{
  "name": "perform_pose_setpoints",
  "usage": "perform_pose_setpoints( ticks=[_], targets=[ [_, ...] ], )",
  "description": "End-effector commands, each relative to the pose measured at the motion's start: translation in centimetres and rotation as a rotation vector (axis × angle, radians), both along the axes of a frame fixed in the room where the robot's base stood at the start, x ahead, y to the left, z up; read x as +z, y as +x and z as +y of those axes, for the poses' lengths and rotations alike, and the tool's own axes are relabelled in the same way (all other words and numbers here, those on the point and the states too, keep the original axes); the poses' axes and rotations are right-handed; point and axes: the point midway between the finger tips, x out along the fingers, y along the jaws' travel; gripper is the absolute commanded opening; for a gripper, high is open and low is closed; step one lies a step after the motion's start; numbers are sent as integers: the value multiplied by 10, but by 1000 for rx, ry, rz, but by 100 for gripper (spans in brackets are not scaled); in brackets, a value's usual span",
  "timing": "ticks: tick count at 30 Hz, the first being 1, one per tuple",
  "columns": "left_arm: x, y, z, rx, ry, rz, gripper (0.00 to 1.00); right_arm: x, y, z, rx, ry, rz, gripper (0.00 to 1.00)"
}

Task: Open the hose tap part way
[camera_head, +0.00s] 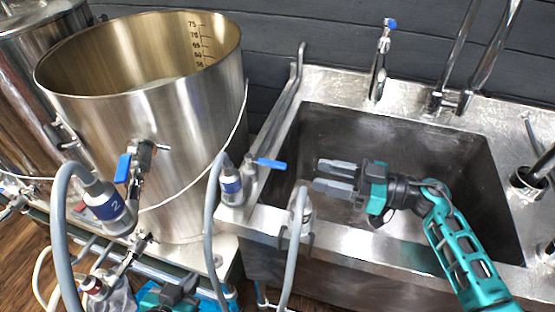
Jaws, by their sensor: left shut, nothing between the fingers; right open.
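A hose end with a blue band (232,184) stands at the sink's left rim, and a tap with a blue lever (270,163) sits beside it. The lever points right, roughly level. Another tap with a small blue top (390,23) stands at the back of the sink. I cannot tell for certain which is the hose tap. My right gripper (335,176) is open and empty over the sink's left front, its fingers pointing left, apart from and to the right of the blue lever. My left gripper (172,293) is low at the bottom edge, partly cut off, shut and empty.
A large open steel kettle (185,100) fills the left, with a blue-levered valve (123,168) and a hose labelled 2 (108,207). A grey hose end (300,203) hangs at the front rim of the sink (440,145). The basin is largely clear.

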Motion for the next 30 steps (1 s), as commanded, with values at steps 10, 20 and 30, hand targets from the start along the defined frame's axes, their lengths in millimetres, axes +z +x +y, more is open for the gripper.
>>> perform_pose_setpoints(
  ticks=[10,20,30],
  targets=[
    [-3,-1,2,1,3,3,0,1,23,69,-2,4,-2,44],
    [-5,-1,1,0,2,3,0,0,34,105,-2,2,-2,44],
    [-5,-1,0,-1,1,2,0,1,35,107,-3,-1,-3,42]
  ],
)
